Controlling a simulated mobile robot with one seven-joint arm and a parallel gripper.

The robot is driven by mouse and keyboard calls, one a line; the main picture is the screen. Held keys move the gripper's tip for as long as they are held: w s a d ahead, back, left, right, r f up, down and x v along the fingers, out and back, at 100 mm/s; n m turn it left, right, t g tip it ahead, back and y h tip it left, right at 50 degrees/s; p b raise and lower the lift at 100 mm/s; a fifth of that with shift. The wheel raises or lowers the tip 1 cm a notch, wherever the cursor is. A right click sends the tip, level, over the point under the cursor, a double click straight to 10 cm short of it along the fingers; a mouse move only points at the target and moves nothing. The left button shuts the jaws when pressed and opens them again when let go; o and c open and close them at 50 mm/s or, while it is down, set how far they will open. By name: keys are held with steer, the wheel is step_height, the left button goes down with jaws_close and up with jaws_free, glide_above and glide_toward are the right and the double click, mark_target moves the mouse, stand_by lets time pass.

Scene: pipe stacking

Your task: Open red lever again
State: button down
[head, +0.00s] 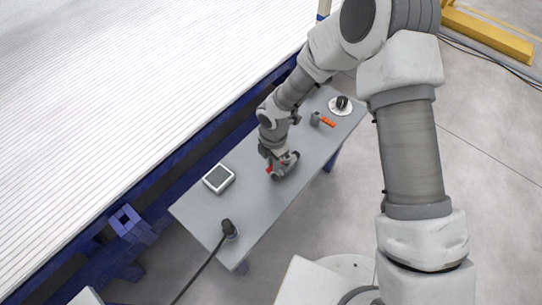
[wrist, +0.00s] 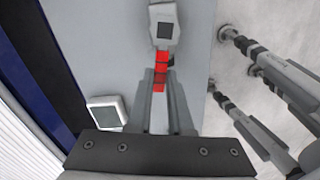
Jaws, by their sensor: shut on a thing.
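The red lever (wrist: 161,60) sticks out from a light grey fitting (wrist: 164,24) with a dark square face, in the upper middle of the wrist view. My gripper (wrist: 160,80) has one finger on each side of the lever and is shut on it. In the head view my gripper (head: 281,166) is low over the middle of the grey bench (head: 198,205). Only a small bit of the red lever (head: 268,170) shows there, and my gripper hides most of the fitting.
A small box with a dark screen (head: 218,179) lies left of my gripper. A black plug with a cable (head: 229,229) stands near the front edge. A fitting with an orange handle (head: 327,122) and a round black knob (head: 341,104) are at the far end.

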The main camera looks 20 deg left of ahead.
steer(key=shift+s+d+n+p, duration=0.15)
steer(key=shift+d+n+p, duration=0.3)
steer(key=shift+n, duration=0.55)
steer(key=shift+d, duration=0.1)
steer(key=c, duration=0.8)
jaws_free()
step_height(320, 180, up, 17)
steer(key=p, duration=0.5)
steer(key=shift+r, duration=0.2)
